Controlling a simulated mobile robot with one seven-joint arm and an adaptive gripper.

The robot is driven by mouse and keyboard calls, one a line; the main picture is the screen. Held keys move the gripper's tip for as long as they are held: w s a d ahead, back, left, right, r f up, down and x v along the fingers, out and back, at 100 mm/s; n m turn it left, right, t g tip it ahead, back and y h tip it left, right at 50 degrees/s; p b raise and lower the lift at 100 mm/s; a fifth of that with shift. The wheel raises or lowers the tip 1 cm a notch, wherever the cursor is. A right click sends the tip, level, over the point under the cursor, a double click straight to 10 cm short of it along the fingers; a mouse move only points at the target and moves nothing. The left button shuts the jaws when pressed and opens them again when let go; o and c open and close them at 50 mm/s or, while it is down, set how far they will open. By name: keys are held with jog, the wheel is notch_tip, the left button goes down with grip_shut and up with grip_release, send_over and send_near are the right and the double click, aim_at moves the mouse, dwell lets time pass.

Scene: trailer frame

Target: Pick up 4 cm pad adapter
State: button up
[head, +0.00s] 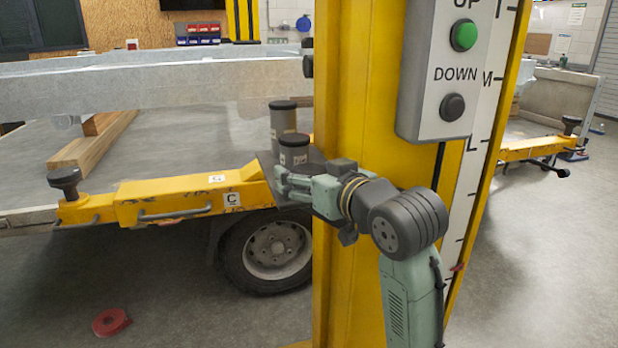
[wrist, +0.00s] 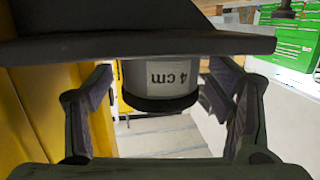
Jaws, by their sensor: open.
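The 4 cm pad adapter (wrist: 158,85) is a short grey cylinder with a black rim. It sits between my gripper's fingers in the wrist view, its white "4 cm" label upside down there. In the head view it appears to be the shorter, nearer cylinder (head: 294,154), standing on a dark shelf (head: 267,168) by the yellow post. My gripper (head: 283,184) is open at the shelf. In the wrist view the fingers (wrist: 163,88) stand on both sides of the adapter, with visible gaps. I cannot tell how deep the adapter sits between them.
A taller grey adapter (head: 283,117) stands just behind the shorter one. The yellow lift post (head: 355,110) rises close to my gripper, with a control box (head: 446,75) on it. A yellow lift arm (head: 165,198) extends left. The dark shelf (wrist: 140,43) spans the wrist view's top.

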jog(key=shift+c, duration=0.5)
jog(key=c, duration=1.5)
